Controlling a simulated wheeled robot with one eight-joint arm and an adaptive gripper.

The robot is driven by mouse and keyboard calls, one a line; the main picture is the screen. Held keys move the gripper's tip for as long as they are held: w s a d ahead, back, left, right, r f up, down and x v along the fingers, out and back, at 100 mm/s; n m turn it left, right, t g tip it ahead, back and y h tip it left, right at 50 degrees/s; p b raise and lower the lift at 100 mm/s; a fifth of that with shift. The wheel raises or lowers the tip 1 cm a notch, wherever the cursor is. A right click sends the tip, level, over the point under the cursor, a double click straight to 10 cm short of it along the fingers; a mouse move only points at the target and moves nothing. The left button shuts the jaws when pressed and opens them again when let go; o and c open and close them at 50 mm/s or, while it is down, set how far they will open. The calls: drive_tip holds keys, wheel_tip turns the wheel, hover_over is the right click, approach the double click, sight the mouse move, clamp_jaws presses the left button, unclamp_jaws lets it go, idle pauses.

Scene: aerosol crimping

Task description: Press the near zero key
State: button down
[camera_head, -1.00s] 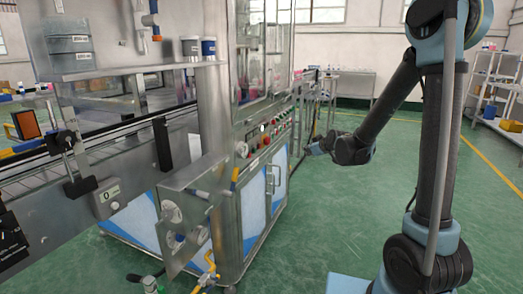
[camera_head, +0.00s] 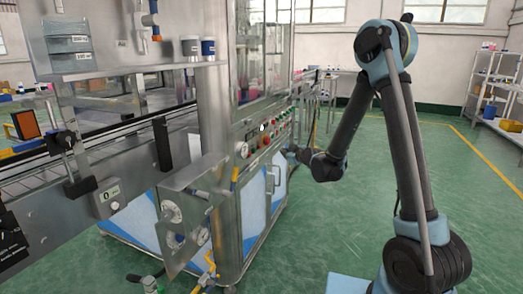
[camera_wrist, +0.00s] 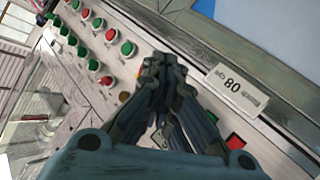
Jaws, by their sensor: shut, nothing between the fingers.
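A small grey box marked 0 (camera_head: 108,191) is fixed to the near side of the conveyor, at the left in the head view. A small round key (camera_head: 115,205) shows at its lower edge; its marking is too small to read. My gripper (camera_head: 291,153) is far to the right of this box, close to the machine's control panel. In the wrist view my gripper (camera_wrist: 163,62) is shut and empty, its fingers in front of the panel. The box does not show in the wrist view.
A gauge plate (camera_head: 187,222) with hoses juts out between the box and my arm.

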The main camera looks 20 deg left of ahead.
drive_tip(key=a, duration=0.8)
drive_tip(key=shift+w+a, duration=0.35)
drive_tip(key=shift+a, duration=0.2)
idle(1.2)
drive_tip(key=shift+a, duration=0.3)
drive_tip(key=shift+a, duration=0.35)
idle(0.8)
drive_tip(key=shift+d, duration=0.1)
idle(0.3)
drive_tip(key=shift+d, duration=0.75)
drive_tip(key=shift+s+d, duration=0.15)
drive_tip(key=shift+d, duration=1.1)
drive_tip(key=shift+s+d, duration=0.1)
drive_tip(key=shift+d, duration=1.1)
